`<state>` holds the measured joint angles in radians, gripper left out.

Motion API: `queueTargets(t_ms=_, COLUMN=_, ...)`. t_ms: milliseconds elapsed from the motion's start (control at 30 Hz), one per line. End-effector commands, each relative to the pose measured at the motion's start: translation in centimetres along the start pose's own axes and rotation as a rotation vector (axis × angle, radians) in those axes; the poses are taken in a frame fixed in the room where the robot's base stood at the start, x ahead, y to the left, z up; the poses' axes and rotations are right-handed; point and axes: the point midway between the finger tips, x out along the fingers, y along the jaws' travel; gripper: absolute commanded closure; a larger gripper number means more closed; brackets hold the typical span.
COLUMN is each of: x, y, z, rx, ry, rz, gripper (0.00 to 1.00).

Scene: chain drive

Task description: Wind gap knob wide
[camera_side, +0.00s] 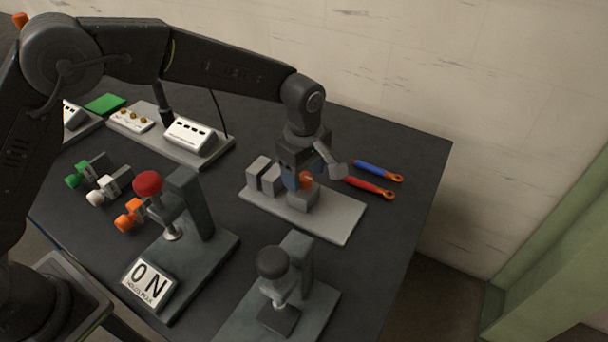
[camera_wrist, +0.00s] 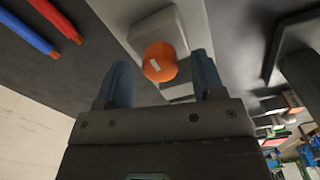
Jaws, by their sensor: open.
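The gap knob is an orange cylinder (camera_side: 306,181) on a grey block fixture on a light grey plate (camera_side: 331,221). In the wrist view the orange knob (camera_wrist: 160,62) has a pale mark on its face and sits between my two blue fingers. My gripper (camera_side: 304,180) is over the fixture, with its fingers on either side of the knob. In the wrist view my gripper (camera_wrist: 163,80) is open, with a visible gap between each finger and the knob. Part of the fixture is hidden behind my gripper in the side view.
A blue-handled tool (camera_side: 378,170) and a red-handled tool (camera_side: 370,188) lie right of the fixture. A press with a red knob (camera_side: 148,183) and one with a black knob (camera_side: 272,262) stand nearer the camera. Green, white and orange (camera_side: 130,216) pieces lie left.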

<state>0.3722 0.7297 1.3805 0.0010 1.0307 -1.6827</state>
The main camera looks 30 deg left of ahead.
Motion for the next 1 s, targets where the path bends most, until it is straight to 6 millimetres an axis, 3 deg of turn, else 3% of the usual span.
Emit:
queueTargets(t_ms=133, x=1.00, y=-0.01, z=0.00, rx=0.000, ry=0.000, rz=0.000, gripper=0.37)
queueTargets(t_ms=433, x=1.21, y=0.00, z=0.00, rx=0.000, ry=0.000, rz=0.001, gripper=0.37)
queueTargets(t_ms=900, x=1.16, y=0.00, z=0.00, rx=0.000, ry=0.000, rz=0.001, gripper=0.81)
queueTargets(t_ms=1000, x=1.15, y=0.00, z=0.00, rx=0.000, ry=0.000, rz=0.001, gripper=0.87)
